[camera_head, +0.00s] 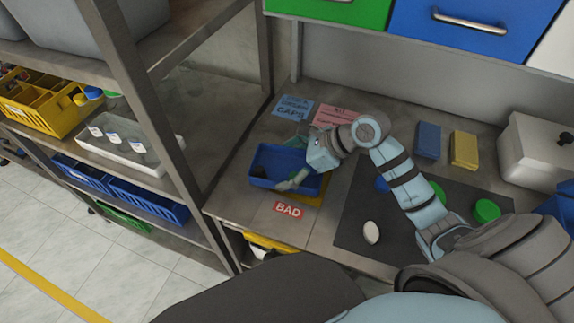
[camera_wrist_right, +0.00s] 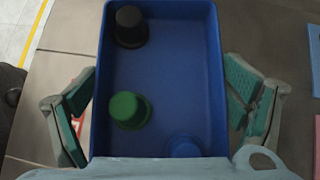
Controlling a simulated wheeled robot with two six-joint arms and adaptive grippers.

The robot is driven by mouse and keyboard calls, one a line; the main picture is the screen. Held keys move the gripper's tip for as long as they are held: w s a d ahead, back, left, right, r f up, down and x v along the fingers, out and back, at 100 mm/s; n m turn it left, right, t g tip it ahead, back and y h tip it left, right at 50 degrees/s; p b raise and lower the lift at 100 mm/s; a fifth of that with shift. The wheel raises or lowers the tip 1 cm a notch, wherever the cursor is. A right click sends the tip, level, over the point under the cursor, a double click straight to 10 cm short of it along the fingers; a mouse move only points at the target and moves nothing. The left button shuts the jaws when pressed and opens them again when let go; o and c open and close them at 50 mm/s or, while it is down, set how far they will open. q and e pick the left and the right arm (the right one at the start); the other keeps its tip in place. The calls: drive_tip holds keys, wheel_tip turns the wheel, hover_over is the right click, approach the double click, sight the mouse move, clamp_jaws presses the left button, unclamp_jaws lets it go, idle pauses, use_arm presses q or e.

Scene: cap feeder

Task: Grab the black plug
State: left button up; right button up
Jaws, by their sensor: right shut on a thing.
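The black plug (camera_wrist_right: 130,27) stands in the far left corner of a blue bin (camera_wrist_right: 185,70) in the right wrist view. A green plug (camera_wrist_right: 128,110) stands nearer in the same bin, and a blue one (camera_wrist_right: 184,147) is partly cut off at its near end. My right gripper (camera_head: 298,182) is over the bin's right part. My left gripper is not in view.
A red BAD label (camera_head: 287,210) lies before the bin; blue (camera_head: 293,107) and pink (camera_head: 335,116) signs lie behind. A dark mat (camera_head: 350,200) on the right carries a white cap (camera_head: 371,232) and green caps (camera_head: 487,211). A metal shelf post (camera_head: 130,70) stands left.

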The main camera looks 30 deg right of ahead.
drive_tip(key=shift+f+b, duration=0.45)
drive_tip(key=shift+b, duration=0.1)
drive_tip(key=o, duration=1)
drive_tip(key=shift+r, duration=0.1)
